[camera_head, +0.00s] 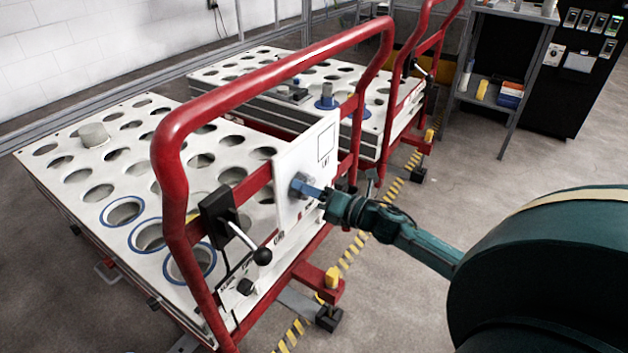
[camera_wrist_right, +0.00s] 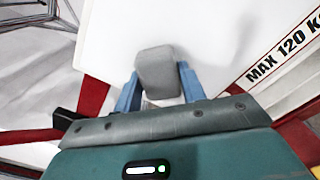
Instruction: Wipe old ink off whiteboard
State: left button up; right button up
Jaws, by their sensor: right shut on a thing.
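The whiteboard (camera_head: 297,158) is a white panel on the red rail of the nearer cart. It carries a dark rectangle outline and a small dark mark in its upper right part. In the right wrist view the visible part of the board (camera_wrist_right: 225,45) is plain white with a faint grey shade. My right gripper (camera_head: 308,188) is shut on a grey block-shaped eraser (camera_wrist_right: 157,68), held between its blue fingers at the board's lower part. The eraser overlaps the board in both views; I cannot tell whether it touches. My left gripper is not in view.
The nearer cart has a white top (camera_head: 60,140) with round holes and a red tube handle (camera_head: 275,75). A black lever (camera_head: 262,255) sticks out left of the board. A second cart (camera_head: 235,72) stands behind. Open floor (camera_head: 480,175) lies right.

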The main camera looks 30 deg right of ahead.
aim_at(309, 165)
jog(key=shift+s+a+p, duration=0.3)
jog(key=shift+a, duration=0.55)
jog(key=shift+s+a+p, duration=0.25)
jog(key=shift+s+a, duration=0.05)
jog(key=shift+a, duration=0.5)
jog(key=shift+r+p, duration=0.8)
jog(key=shift+r, duration=0.1)
jog(key=shift+w+d+f+b, duration=0.1)
jog(key=shift+w+d+b, duration=0.15)
jog(key=shift+d, duration=0.4)
jog(key=shift+w+d+f+b, duration=0.1)
jog(key=shift+w+d+b, duration=0.2)
jog(key=shift+d, duration=0.4)
jog(key=shift+w+d+b, duration=0.25)
jog(key=shift+d, duration=0.4)
jog(key=shift+w+d+r+b, duration=0.1)
jog(key=shift+w+d+b, duration=0.1)
jog(key=shift+d, duration=0.25)
jog(key=shift+w+d+r+b, duration=0.1)
jog(key=shift+w+d+b, duration=0.1)
jog(key=shift+d, duration=0.25)
jog(key=shift+w+d+b, duration=0.3)
jog(key=shift+d, duration=0.4)
jog(key=shift+w+d+b, duration=0.25)
jog(key=shift+d+b, duration=0.05)
jog(key=shift+d, duration=0.35)
jog(key=shift+s, duration=0.1)
jog(key=shift+p+v, duration=0.7)
jog(key=shift+v, duration=2.25)
